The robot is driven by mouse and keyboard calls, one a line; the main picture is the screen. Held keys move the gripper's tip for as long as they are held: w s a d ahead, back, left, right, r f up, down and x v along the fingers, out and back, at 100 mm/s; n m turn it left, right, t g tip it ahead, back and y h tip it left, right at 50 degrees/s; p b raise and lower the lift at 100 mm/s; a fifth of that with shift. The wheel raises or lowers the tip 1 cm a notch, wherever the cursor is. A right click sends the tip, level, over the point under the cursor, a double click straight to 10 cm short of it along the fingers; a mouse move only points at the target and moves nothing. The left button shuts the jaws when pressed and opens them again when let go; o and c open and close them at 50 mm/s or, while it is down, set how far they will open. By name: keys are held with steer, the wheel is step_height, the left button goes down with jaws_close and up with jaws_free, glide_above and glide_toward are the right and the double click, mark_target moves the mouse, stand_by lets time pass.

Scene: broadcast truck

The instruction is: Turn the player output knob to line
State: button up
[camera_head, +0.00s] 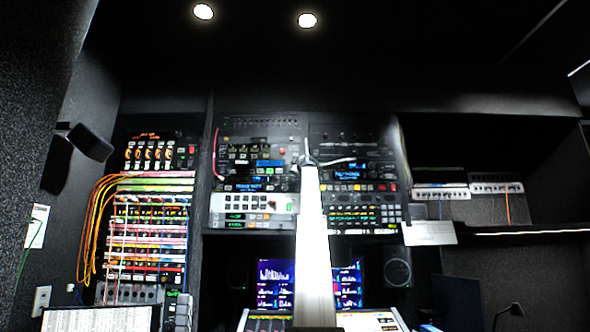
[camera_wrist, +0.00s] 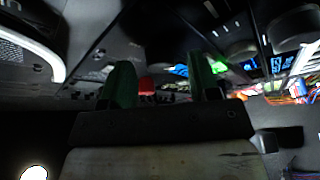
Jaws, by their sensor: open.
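My gripper (camera_wrist: 160,82) shows in the wrist view as two green fingers, parted and open. A red round part (camera_wrist: 146,86) shows in the gap between them, nearer the left finger. I cannot tell whether the fingers touch it, or whether it is a knob or a button. In the head view my pale arm rises in front of the rack, and its end (camera_head: 307,158) is at the upper equipment panels. The player output knob cannot be made out for certain, and no label for line is readable. My arm hides a strip of the rack.
A patch panel (camera_head: 150,235) with coloured cables hanging in loops stands at the left. Monitors (camera_head: 274,283) and a console (camera_head: 268,322) are low in the middle. A shelf (camera_head: 530,233) is at the right. Dark knobs (camera_wrist: 290,24) protrude near the gripper in the wrist view.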

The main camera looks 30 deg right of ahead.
steer(key=shift+w, duration=0.5)
steer(key=c, duration=0.9)
steer(key=shift+m, duration=0.3)
